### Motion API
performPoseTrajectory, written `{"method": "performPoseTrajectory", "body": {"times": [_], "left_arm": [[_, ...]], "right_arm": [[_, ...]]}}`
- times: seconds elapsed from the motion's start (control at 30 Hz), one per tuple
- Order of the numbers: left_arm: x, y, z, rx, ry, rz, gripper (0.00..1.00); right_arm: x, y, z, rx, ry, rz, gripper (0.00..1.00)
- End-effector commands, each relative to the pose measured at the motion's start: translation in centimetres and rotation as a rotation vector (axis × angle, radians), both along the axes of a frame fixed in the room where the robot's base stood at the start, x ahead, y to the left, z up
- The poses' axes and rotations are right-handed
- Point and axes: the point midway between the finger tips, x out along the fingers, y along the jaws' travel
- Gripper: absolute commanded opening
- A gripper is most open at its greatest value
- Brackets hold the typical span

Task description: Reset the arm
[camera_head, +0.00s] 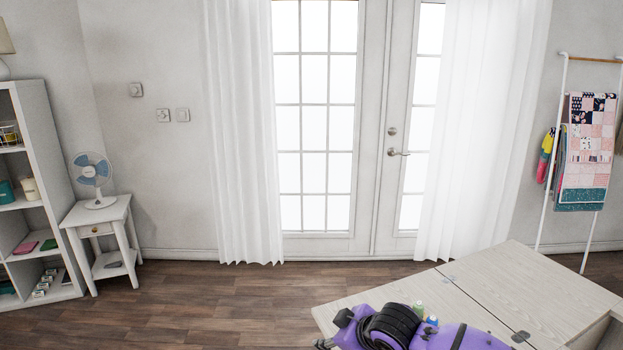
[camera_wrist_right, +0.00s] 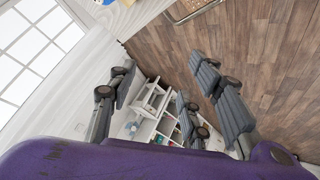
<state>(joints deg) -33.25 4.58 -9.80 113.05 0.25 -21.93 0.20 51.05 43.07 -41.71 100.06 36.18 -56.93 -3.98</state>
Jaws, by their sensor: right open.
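My right gripper (camera_wrist_right: 163,82) shows in the right wrist view. Its grey, black-jointed fingers are spread apart with nothing between them, and the purple wrist body fills the bottom edge. In the head view my purple arm with a black cable coil crosses the bottom, in front of the pale wooden cabinet top (camera_head: 490,283). A small dark part at its left end is cut off by the frame, so the fingers are not clear there. My left gripper is not in view.
Small bottles (camera_head: 418,308) stand on the cabinet top just behind my arm. A white side table (camera_head: 97,222) with a fan (camera_head: 93,178) and a white shelf (camera_head: 47,150) stand at left. A ladder rack (camera_head: 553,130) with quilts stands at right. The middle floor (camera_head: 240,295) is clear.

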Motion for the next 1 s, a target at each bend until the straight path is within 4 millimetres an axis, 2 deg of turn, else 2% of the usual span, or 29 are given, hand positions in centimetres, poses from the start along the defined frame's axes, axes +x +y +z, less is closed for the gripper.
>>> {"method": "performPoseTrajectory", "body": {"times": [0.03,0.13,0.23,0.33,0.47,0.57,0.67,0.8,0.9,1.0], "left_arm": [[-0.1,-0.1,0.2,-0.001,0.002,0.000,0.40],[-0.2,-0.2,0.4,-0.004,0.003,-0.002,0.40],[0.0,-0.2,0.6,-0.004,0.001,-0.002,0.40],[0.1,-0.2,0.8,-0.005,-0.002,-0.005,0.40],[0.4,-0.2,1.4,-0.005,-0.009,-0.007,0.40],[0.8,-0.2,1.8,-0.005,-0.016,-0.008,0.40],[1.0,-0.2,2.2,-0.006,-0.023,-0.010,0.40],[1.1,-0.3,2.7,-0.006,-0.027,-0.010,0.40],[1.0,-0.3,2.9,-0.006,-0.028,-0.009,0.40],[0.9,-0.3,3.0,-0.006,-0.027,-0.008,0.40]], "right_arm": [[-1.5,1.4,-1.0,0.076,-0.021,-0.009,0.46],[-3.7,2.7,-2.1,0.205,-0.078,-0.047,0.46],[-6.1,2.8,-3.2,0.308,-0.123,-0.108,0.46],[-8.9,1.7,-4.5,0.389,-0.157,-0.188,0.46],[-13.1,-1.0,-6.5,0.450,-0.187,-0.315,0.46],[-17.0,-3.8,-8.4,0.467,-0.191,-0.425,0.46],[-21.5,-6.8,-10.7,0.457,-0.174,-0.537,0.46],[-29.3,-10.8,-14.3,0.413,-0.100,-0.697,0.46],[-34.6,-12.6,-16.5,0.389,-0.031,-0.792,0.46],[-38.5,-13.3,-18.0,0.371,0.023,-0.847,0.46]]}}
